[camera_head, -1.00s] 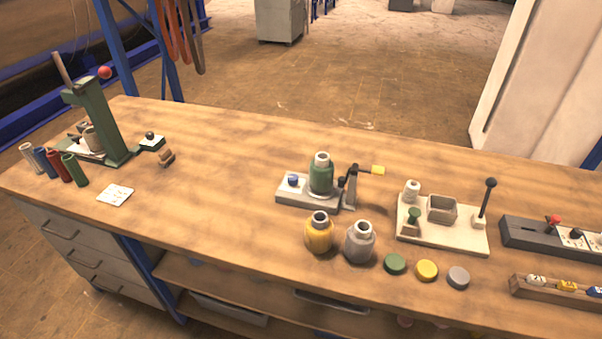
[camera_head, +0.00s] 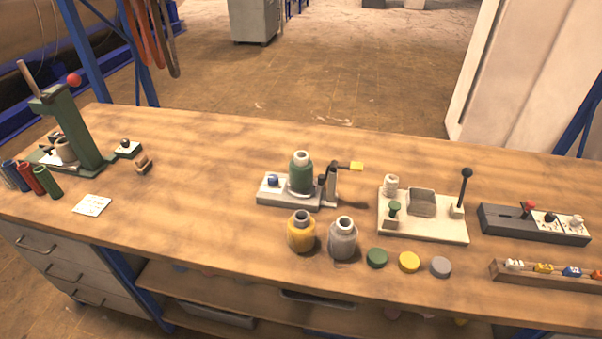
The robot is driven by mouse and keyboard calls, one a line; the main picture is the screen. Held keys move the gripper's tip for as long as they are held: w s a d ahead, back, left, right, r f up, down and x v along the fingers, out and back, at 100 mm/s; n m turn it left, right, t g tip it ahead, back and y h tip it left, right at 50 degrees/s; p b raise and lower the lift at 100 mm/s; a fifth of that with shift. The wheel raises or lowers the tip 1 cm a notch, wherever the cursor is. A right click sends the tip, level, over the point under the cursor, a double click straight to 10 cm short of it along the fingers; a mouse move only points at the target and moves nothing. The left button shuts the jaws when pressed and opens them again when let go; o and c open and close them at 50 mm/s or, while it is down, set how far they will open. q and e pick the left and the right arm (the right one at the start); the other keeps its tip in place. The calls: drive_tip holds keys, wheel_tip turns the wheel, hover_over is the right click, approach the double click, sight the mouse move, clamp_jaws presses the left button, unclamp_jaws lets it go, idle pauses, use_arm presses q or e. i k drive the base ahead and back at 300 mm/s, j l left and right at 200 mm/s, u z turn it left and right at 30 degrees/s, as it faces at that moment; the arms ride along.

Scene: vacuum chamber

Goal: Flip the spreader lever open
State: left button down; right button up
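No label marks the spreader lever, and I cannot tell which fixture is the spreader. A lever with a black knob (camera_head: 466,174) stands upright at the right of a cream base plate (camera_head: 430,232). A handle with a yellow tip (camera_head: 356,166) points right from the clamp on a grey fixture (camera_head: 270,199), which holds a green bottle (camera_head: 301,174). A green press (camera_head: 72,130) at the far left has a lever with a red ball (camera_head: 74,80). A dark switch box (camera_head: 500,222) with a small red-topped lever (camera_head: 528,208) is at the right. Neither gripper is in view.
A yellow bottle (camera_head: 301,237) and a grey bottle (camera_head: 342,243) stand near the front edge, beside green (camera_head: 377,258), yellow (camera_head: 409,262) and grey (camera_head: 441,267) caps. A wooden rack (camera_head: 505,274) is at front right. The bench (camera_head: 200,200) is clear left of centre.

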sight(467, 172)
drive_tip(key=i+j+z, duration=0.2)
drive_tip(key=j, duration=0.25)
drive_tip(key=j+z, duration=0.15)
drive_tip(key=j, duration=0.3)
drive_tip(key=i+j+z, duration=0.2)
drive_tip(key=j, duration=0.3)
drive_tip(key=k, duration=0.1)
